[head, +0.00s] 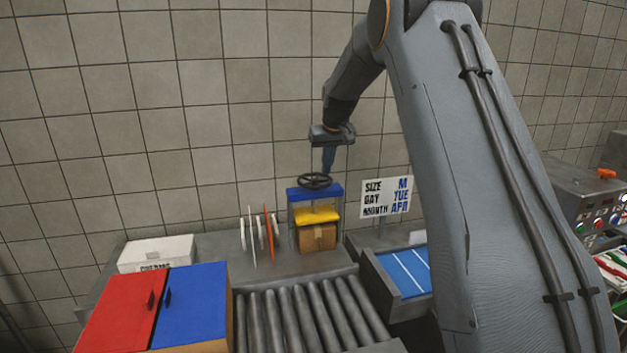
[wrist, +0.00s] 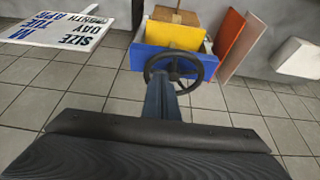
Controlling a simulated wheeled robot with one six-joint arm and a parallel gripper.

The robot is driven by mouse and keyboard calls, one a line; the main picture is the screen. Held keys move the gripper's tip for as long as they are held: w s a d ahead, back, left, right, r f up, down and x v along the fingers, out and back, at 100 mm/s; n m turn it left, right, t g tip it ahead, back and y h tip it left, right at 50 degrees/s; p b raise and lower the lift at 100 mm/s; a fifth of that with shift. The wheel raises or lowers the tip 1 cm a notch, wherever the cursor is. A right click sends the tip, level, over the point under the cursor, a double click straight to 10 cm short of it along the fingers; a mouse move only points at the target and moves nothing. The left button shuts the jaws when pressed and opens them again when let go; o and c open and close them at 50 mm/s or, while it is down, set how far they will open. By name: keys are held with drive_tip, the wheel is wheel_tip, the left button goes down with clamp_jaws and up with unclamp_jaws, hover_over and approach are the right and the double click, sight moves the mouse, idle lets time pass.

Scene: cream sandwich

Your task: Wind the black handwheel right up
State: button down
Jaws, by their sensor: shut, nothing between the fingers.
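The black handwheel (head: 315,181) lies flat on top of a small press with a blue top (head: 325,192). Below the blue top is a yellow plate (head: 317,215), and under that a brown cardboard box (head: 318,236). My gripper (head: 328,170) points down at the wheel, its blue fingers together with nothing held. In the wrist view the fingertips (wrist: 162,80) overlap the handwheel (wrist: 192,68) near its rim. I cannot tell whether they touch it. The yellow plate (wrist: 172,34) and box (wrist: 177,15) show beyond the wheel.
A sign (head: 386,198) stands right of the press, and upright white and orange discs (head: 268,232) stand to its left. A white box (head: 157,254), red and blue doors (head: 190,308) and a roller conveyor (head: 305,318) are nearer. A blue-floored tray (head: 405,272) is at right.

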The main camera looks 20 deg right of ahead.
sight(324, 183)
drive_tip(key=shift+s+a, duration=0.2)
drive_tip(key=shift+a, duration=0.65)
drive_tip(key=shift+s+a, duration=0.2)
drive_tip(key=shift+a, duration=0.7)
drive_tip(key=shift+s+a, duration=0.2)
drive_tip(key=shift+a, duration=0.65)
drive_tip(key=shift+f+b, duration=0.4)
drive_tip(key=shift+f, duration=0.9)
drive_tip(key=shift+s+d, duration=0.1)
drive_tip(key=shift+d, duration=0.1)
drive_tip(key=shift+s+d+f, duration=0.1)
drive_tip(key=shift+s+d, duration=0.05)
drive_tip(key=shift+d, duration=0.3)
drive_tip(key=shift+s+d+f, duration=0.1)
drive_tip(key=shift+s+d, duration=0.05)
drive_tip(key=shift+d, duration=0.25)
drive_tip(key=shift+d, duration=0.15)
drive_tip(key=shift+w+d, duration=0.1)
drive_tip(key=shift+d, duration=0.8)
